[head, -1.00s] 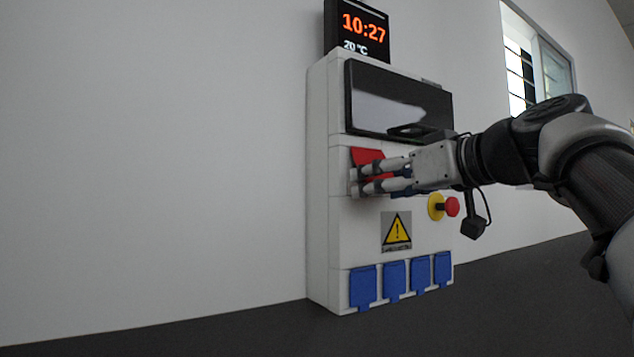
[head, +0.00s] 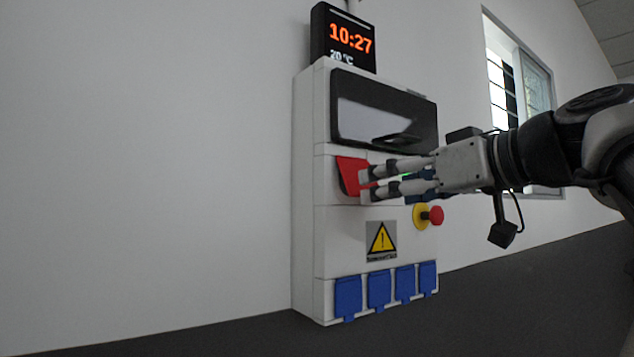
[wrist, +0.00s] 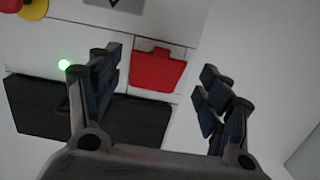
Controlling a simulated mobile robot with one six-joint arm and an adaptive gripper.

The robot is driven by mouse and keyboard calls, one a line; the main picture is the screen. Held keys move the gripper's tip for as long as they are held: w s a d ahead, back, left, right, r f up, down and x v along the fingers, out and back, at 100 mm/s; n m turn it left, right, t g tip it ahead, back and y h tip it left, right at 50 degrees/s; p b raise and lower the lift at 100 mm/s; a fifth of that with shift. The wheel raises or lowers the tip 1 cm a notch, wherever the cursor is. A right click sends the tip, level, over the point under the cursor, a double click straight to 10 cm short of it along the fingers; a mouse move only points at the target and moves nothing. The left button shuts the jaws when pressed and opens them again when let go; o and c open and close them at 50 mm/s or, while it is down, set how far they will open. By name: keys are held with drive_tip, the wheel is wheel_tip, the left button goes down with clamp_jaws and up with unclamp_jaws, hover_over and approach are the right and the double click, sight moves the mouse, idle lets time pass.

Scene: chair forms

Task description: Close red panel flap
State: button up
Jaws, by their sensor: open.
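The red panel flap (head: 350,176) is on the left of the white box's middle section. In the wrist view the red flap (wrist: 157,72) shows almost whole, with a small tab on its upper edge. It lies close to the box face, but I cannot tell whether it is fully flush. My gripper (head: 369,184) is in front of the flap's right side in the head view, its fingers hiding part of it. In the wrist view my gripper (wrist: 160,85) is open and empty, with the flap showing between and beyond its fingers.
The white box (head: 345,228) carries a dark window cover (head: 383,108) above, a red stop button (head: 435,215) at right, a warning sign (head: 381,241) and several blue socket covers (head: 348,297) below. A clock display (head: 345,38) sits on top. The wall to the left is clear.

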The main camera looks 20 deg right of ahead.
drive_tip(key=v, duration=0.6)
drive_tip(key=shift+c, duration=0.4)
